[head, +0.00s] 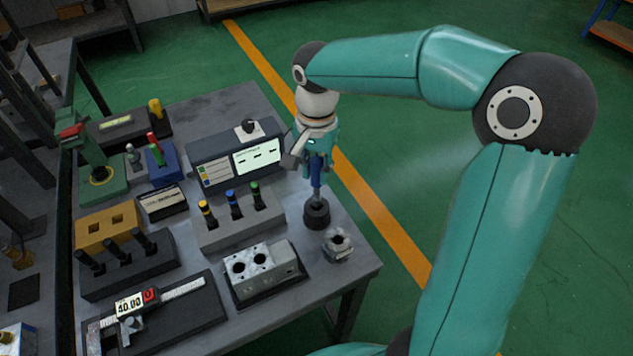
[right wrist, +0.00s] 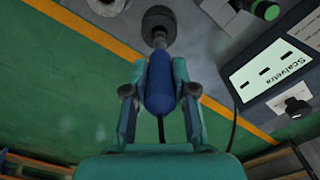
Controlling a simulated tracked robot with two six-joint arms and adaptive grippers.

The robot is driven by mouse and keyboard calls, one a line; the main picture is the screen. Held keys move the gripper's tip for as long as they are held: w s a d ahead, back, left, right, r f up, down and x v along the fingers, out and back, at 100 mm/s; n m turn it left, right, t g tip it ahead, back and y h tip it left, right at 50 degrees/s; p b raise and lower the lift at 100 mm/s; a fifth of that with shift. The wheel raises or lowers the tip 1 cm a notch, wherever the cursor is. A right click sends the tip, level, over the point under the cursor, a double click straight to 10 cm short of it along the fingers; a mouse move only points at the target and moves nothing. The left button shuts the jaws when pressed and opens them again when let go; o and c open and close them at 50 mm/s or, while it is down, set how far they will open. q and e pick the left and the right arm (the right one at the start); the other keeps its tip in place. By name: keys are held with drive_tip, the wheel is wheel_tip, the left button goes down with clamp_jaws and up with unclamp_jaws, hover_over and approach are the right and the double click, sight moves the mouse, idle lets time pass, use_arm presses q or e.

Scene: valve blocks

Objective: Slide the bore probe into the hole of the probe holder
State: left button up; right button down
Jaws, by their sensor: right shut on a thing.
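The bore probe has a blue handle and a thin grey shaft. It hangs upright in my right gripper (head: 317,160), which is shut on the blue handle, above the right part of the bench. In the right wrist view the blue handle of the bore probe (right wrist: 160,85) lies between the fingers of my right gripper (right wrist: 159,95). The shaft points down at a dark round holder (head: 317,217) and meets its top. I cannot tell how deep the shaft sits. The holder also shows in the right wrist view (right wrist: 158,16). My left gripper is not in view.
A steel ring part (head: 337,246) stands close to the holder, near the bench's right edge. A grey valve block (head: 268,272) is in front. A rack with several colour-topped plugs (head: 236,218) and a display unit (head: 238,158) stand to the left.

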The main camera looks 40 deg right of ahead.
sight(317, 182)
wheel_tip(317, 182, down, 4)
drive_tip(key=shift+f, duration=0.1)
idle(0.4)
drive_tip(key=c, duration=0.9)
unclamp_jaws()
drive_tip(key=shift+c, duration=0.2)
wheel_tip(317, 182, up, 12)
drive_tip(key=shift+r, duration=0.1)
